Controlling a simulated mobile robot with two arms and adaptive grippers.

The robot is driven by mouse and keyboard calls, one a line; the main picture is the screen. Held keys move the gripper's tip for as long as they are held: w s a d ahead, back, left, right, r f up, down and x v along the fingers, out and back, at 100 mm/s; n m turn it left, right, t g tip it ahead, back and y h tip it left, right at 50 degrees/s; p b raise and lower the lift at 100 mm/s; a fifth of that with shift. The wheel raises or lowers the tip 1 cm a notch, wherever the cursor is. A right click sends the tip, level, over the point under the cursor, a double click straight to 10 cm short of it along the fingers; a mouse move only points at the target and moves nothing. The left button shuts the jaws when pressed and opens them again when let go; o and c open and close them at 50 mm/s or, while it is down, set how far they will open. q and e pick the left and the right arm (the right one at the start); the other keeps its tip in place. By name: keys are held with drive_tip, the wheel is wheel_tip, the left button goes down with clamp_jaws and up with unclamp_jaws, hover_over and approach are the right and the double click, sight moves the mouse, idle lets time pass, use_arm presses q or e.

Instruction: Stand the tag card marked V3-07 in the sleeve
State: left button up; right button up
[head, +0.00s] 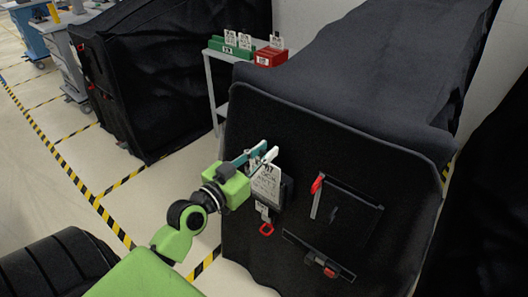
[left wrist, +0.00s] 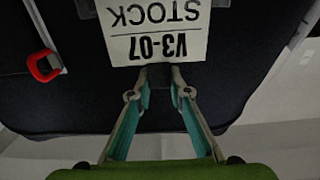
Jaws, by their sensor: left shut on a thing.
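The tag card (head: 266,184) is white with dark print and stands upright against the front of the black covered cart. In the left wrist view the card (left wrist: 160,35) appears upside down and reads V3-07 and STOCK. My left gripper (head: 264,153), with teal fingers, is shut on the card's top edge; its fingertips also show in the left wrist view (left wrist: 160,77). A dark sleeve (head: 288,191) on the cover shows beside and behind the card. I cannot tell whether the card's lower edge is inside it. My right gripper is not in view.
A red ring (head: 266,229) hangs below the card. Red-handled black fittings (head: 317,184) (head: 330,272) sit to the right on the cover (head: 345,130). Behind, a shelf holds a green box (head: 230,50) and a red box (head: 271,57) with cards.

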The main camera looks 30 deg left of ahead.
use_arm(q)
drive_tip(key=o, duration=1)
drive_tip(key=shift+o, duration=0.2)
drive_tip(key=s, duration=1.2)
drive_tip(key=shift+a, duration=0.45)
